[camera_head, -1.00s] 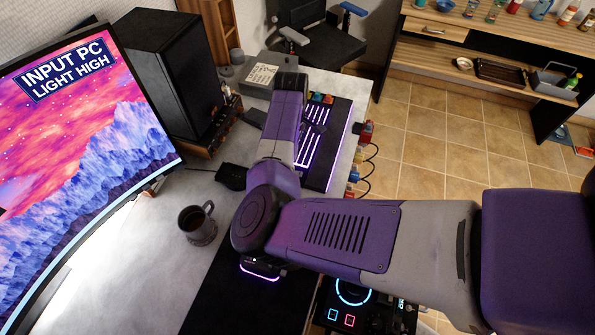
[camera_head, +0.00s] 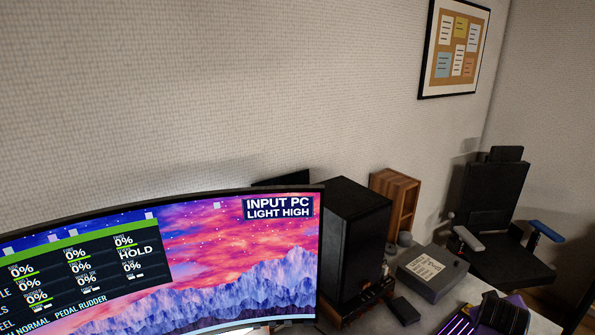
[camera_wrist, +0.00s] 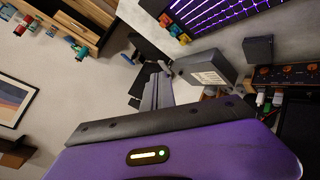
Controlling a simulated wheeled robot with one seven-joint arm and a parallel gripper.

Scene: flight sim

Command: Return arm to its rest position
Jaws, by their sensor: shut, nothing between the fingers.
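In the wrist view my purple gripper housing, with a black front edge and a small lit bar, fills the lower part. My gripper (camera_wrist: 159,80) shows as narrow grey fingers, close together beyond that edge. It is shut and holds nothing. The grey box with a paper label (camera_wrist: 205,72) lies beyond it to the right. In the head view most of my arm is out of the picture. A dark shape (camera_head: 503,314) shows at the bottom right; I cannot tell what it is.
The head view shows a wide curved monitor (camera_head: 250,265), a black speaker (camera_head: 358,235), the labelled box (camera_head: 436,272) on the desk and a black chair (camera_head: 490,205) behind it. A framed board (camera_head: 453,48) hangs on the wall.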

